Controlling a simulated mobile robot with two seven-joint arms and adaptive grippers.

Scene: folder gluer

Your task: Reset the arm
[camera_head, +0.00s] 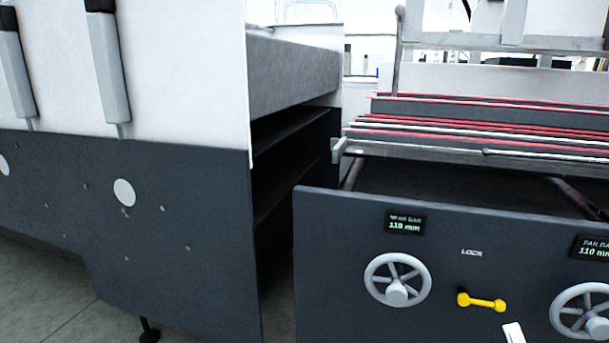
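Neither of my arms can be made out in the head view, and neither gripper is seen. A small white piece (514,333) pokes up at the bottom edge, right of the middle. Most of it is cut off, and I cannot tell what it belongs to.
A dark machine panel (345,262) at right carries two handwheels (397,280) (583,312), a yellow lock handle (482,302) and displays, the left reading 119 mm. Red-striped belts (480,125) lie behind. A white and dark housing (170,210) stands left, beside a narrow dark gap.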

